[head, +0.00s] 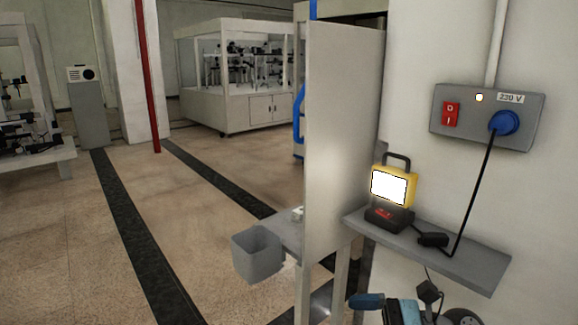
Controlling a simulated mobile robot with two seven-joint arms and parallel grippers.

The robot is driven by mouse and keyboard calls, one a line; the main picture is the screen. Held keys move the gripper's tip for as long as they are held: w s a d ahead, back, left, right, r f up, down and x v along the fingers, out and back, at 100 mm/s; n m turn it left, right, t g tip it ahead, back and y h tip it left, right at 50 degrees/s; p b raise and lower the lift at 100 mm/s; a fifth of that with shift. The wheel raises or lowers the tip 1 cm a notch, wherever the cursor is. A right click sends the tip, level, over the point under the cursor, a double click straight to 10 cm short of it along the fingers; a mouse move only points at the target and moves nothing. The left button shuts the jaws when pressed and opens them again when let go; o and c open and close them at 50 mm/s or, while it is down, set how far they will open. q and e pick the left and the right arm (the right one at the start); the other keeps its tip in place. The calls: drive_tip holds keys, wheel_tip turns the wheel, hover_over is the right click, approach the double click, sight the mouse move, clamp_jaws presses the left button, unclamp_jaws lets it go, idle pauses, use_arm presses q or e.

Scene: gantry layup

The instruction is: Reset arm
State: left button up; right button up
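Part of my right arm shows at the bottom edge of the head view, right of centre, as blue, grey and dark pieces below the wall shelf. I cannot make out its fingertips clearly, nor whether they hold anything. A dark piece with a thin cable above it is close to the arm; I cannot tell if they touch. My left arm and gripper are not in view.
A grey shelf (463,268) on the right wall carries a lit yellow lamp (411,185) and a black adapter (432,240). A cable runs up to a blue plug (505,122) in the socket box (450,132). A panel (340,130) and grey bin (258,255) stand left.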

drive_tip(key=s+d+f+n+t+h, duration=0.1)
drive_tip(key=d+f+n+t+h, duration=0.4)
drive_tip(key=n, duration=1.1)
drive_tip(key=s+f+n+t+h, duration=0.2)
drive_tip(key=f+n+t+h, duration=0.4)
drive_tip(key=f+n+t, duration=0.7)
drive_tip(key=s+d+f+m+g+h, duration=0.1)
drive_tip(key=s+f+m+g+h, duration=0.2)
drive_tip(key=s+f+m+g, duration=0.7)
use_arm(q)
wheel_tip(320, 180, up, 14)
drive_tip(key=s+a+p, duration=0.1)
drive_tip(key=p, duration=1.7)
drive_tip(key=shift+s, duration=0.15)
use_arm(e)
wheel_tip(320, 180, up, 14)
drive_tip(key=s+d+t, duration=0.1)
drive_tip(key=s, duration=0.1)
drive_tip(key=shift+s+d+h, duration=0.15)
drive_tip(key=shift+s+h, duration=0.05)
drive_tip(key=shift+h, duration=0.1)
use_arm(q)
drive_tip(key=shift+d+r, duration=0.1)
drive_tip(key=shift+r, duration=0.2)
